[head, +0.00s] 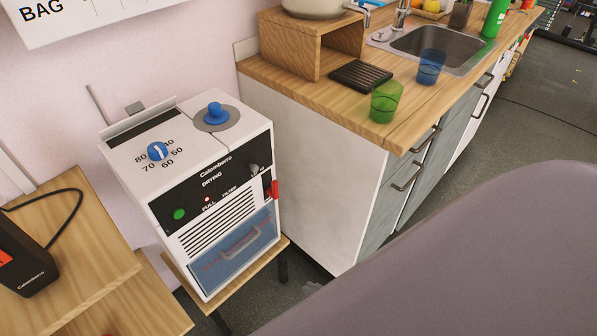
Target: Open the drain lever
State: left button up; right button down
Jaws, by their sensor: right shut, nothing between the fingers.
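A white drying machine (205,195) with a black front panel stands left of the counter on a small wooden stand. A small red lever (273,189) sits at the right edge of its front, beside the panel; it looks like the drain lever. It stands roughly upright, and its exact angle is too small to tell. Nothing touches it. A large smooth grey-purple shape at the lower right looks like part of my own arm and lies apart from the machine. I see no fingers of either gripper.
A wooden counter (330,95) with a sink, a green cup (386,101) and a blue cup (431,66) stands close to the machine's right. A wooden table (85,265) with a black device (24,255) is at the left.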

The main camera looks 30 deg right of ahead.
aim_at(274, 192)
jog(key=z, duration=0.85)
